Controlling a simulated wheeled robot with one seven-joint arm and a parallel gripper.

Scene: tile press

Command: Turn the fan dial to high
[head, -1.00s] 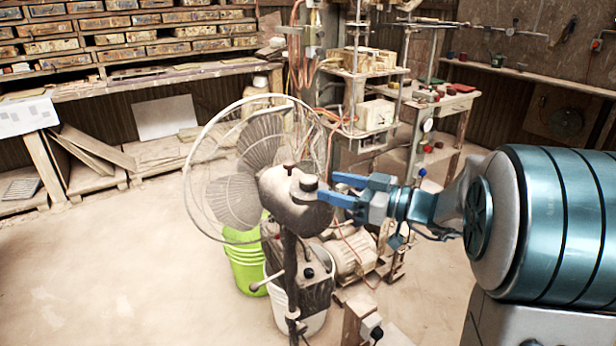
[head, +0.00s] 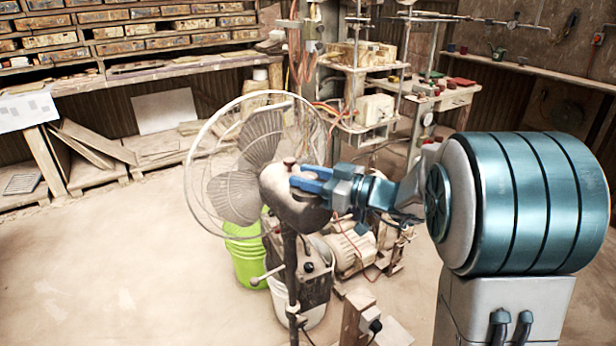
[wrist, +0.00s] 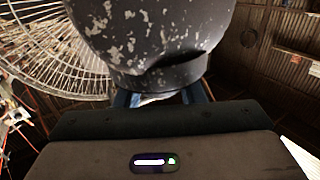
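The fan (head: 262,150) stands in the middle of the head view, with a round wire guard and a worn, speckled motor housing (head: 285,208). My gripper (head: 296,178) has its two blue fingers over the upper rear of the housing. The dial is not clearly visible there; the fingers cover that spot. A small brown-topped knob (head: 290,162) shows just behind the fingers. In the wrist view the speckled housing (wrist: 150,35) fills the upper middle and hides the fingertips. The blue fingers stand apart beneath its dark lower end. Whether they grip anything is hidden.
A green bucket (head: 245,262) and a white bucket (head: 318,308) stand behind the fan stand. The floor at left is clear.

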